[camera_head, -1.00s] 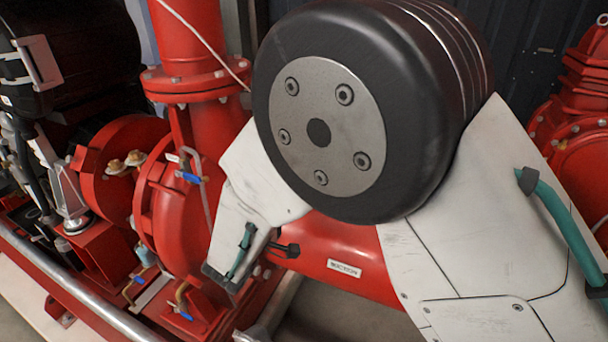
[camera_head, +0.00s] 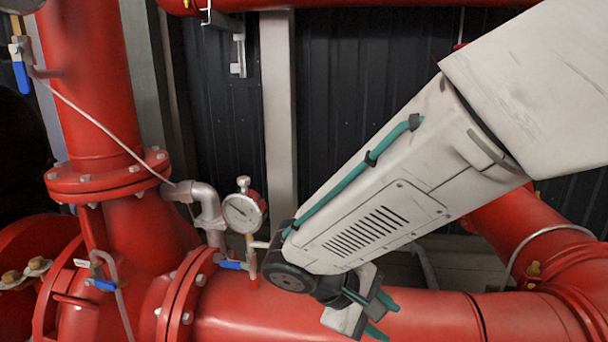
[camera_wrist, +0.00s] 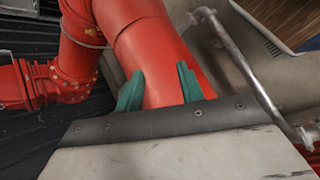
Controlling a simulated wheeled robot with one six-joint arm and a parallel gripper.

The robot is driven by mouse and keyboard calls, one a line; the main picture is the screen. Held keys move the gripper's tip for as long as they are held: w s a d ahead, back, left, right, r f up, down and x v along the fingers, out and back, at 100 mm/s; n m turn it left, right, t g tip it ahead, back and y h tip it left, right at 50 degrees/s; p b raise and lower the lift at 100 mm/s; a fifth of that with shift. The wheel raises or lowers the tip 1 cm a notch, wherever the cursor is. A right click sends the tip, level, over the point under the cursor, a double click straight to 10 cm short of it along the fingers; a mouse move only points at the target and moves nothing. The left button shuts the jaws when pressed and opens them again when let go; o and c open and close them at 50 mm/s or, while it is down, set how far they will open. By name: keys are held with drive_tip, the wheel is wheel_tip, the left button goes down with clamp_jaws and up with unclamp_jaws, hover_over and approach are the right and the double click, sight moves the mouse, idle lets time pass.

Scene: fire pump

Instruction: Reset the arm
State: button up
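My white arm reaches from the upper right down to the lower middle of the head view. My gripper (camera_head: 382,316) is at its lower end, in front of the horizontal red pipe (camera_head: 430,318). Its two teal fingers stand apart. In the wrist view my gripper (camera_wrist: 160,88) also shows its fingers spread, with nothing between them but the red pipe (camera_wrist: 160,55) beyond. I cannot tell how far the fingers are from the pipe.
A pressure gauge (camera_head: 242,213) and a blue-handled valve (camera_head: 233,265) stand close to the left of my arm's lower joint. A vertical red pipe (camera_head: 88,90) rises at left. A metal rail (camera_wrist: 240,65) runs along the right in the wrist view.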

drive_tip(key=s+d+r+m+y, duration=0.8)
drive_tip(key=s+d+r+m, duration=0.1)
drive_tip(key=s+d, duration=0.4)
drive_tip(key=shift+s+m+y, duration=0.3)
drive_tip(key=shift+s, duration=0.3)
drive_tip(key=shift+d+r, duration=0.1)
drive_tip(key=shift+d, duration=0.25)
drive_tip(key=shift+c, duration=0.2)
idle(0.5)
